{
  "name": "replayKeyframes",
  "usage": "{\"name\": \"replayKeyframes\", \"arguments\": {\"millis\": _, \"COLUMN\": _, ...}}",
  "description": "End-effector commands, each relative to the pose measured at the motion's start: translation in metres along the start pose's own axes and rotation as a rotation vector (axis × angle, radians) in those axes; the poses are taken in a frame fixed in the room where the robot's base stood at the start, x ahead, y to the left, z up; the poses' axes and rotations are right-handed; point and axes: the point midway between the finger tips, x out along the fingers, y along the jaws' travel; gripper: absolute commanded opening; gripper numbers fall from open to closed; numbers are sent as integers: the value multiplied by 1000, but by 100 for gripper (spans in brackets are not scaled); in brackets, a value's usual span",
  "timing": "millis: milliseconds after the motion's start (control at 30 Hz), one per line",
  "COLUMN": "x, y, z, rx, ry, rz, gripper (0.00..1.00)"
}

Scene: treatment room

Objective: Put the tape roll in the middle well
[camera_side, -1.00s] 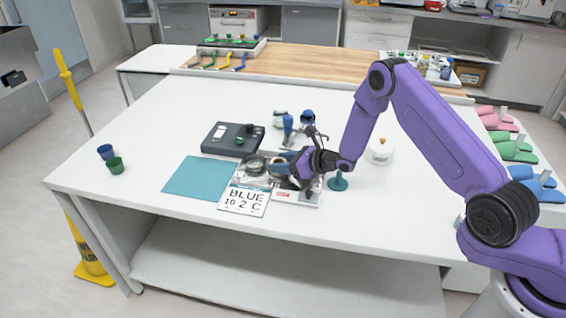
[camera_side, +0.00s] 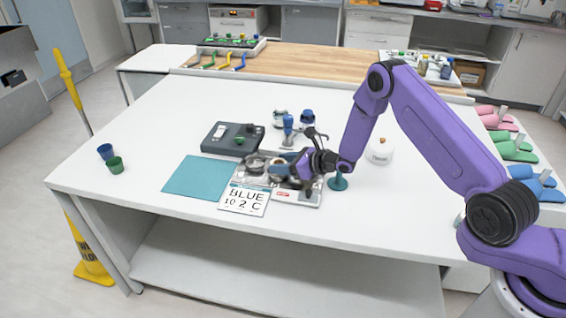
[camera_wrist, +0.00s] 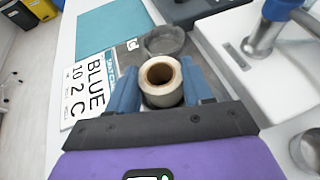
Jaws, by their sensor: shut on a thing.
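My gripper (camera_wrist: 162,86) has its two blue fingers on either side of the tape roll (camera_wrist: 147,98), a pale roll with a brown core, and is shut on it. In the side view my gripper (camera_side: 287,169) is over the grey and white tray (camera_side: 304,199). A round metal well (camera_wrist: 165,40) shows just beyond the roll in the wrist view, and another round metal rim (camera_wrist: 307,148) is cut off at the right edge. What lies directly under the roll is hidden, so I cannot tell its height or whether it touches anything.
A card reading "BLUE 10 2 C" (camera_side: 244,200) and a teal mat (camera_side: 200,177) lie left of the tray. A dark device (camera_side: 232,138) and a blue-topped stand (camera_side: 288,127) are behind. A white jar (camera_side: 380,151) stands right.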

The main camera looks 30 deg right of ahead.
Motion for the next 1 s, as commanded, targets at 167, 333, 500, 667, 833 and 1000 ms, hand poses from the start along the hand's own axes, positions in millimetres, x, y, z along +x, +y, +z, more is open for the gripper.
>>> {"name": "replayKeyframes", "arguments": {"millis": 167, "x": 1, "y": 0, "z": -2, "rx": 0, "ry": -1, "rz": 0, "gripper": 21}}
{"name": "replayKeyframes", "arguments": {"millis": 333, "x": 2, "y": 0, "z": -5, "rx": 0, "ry": -1, "rz": 0, "gripper": 21}}
{"name": "replayKeyframes", "arguments": {"millis": 500, "x": 3, "y": 0, "z": -6, "rx": -1, "ry": -1, "rz": 0, "gripper": 61}}
{"name": "replayKeyframes", "arguments": {"millis": 667, "x": 2, "y": 0, "z": -6, "rx": 0, "ry": 0, "rz": 0, "gripper": 61}}
{"name": "replayKeyframes", "arguments": {"millis": 833, "x": -4, "y": 0, "z": -6, "rx": -1, "ry": 0, "rz": -1, "gripper": 61}}
{"name": "replayKeyframes", "arguments": {"millis": 1000, "x": -16, "y": -1, "z": -6, "rx": 0, "ry": 1, "rz": 0, "gripper": 61}}
